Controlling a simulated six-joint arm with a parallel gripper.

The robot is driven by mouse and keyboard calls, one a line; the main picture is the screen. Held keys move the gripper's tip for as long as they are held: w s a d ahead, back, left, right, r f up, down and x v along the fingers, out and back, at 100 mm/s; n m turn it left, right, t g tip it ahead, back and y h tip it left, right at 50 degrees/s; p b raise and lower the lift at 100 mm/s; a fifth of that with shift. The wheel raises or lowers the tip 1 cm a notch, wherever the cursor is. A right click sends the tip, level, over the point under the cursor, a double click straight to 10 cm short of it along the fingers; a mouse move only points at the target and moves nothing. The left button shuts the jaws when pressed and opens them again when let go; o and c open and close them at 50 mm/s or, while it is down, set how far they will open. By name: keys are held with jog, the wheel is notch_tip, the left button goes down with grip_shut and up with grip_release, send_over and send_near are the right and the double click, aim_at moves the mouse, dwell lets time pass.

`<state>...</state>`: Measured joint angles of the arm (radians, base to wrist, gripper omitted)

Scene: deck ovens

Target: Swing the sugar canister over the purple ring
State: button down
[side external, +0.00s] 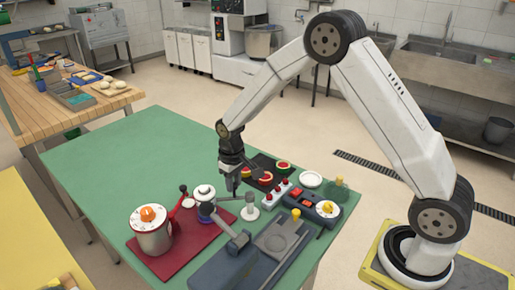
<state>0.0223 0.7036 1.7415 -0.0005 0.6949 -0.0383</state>
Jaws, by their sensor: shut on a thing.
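The likely sugar canister (204,192) is small with a white lid and stands on the far part of the red mat. A thin bar seems to link it to a white post (250,212) on its right. A purple patch (207,210), likely the purple ring, shows right below the canister; how far the two overlap I cannot tell. My gripper (233,186) points down just right of the canister, low over the table. It is shut, seemingly on the canister's bar; its fingertips are dark and the contact is hard to see.
A metal pot (153,238) with an orange knob and a red lever stand on the red mat (180,262). A black tray with red round pieces (265,178), a button box (302,200) and a grey-blue fixture (240,268) crowd the right. The green table's left is clear.

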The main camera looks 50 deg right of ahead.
jog(key=shift+c, duration=2)
grip_release()
jog(key=shift+r, duration=0.15)
jog(key=shift+r, duration=3.75)
jog(key=shift+s, duration=0.1)
jog(key=s+a+t, duration=0.1)
jog(key=s+t, duration=0.1)
jog(key=s, duration=1.6)
jog(key=shift+s+f+t, duration=0.3)
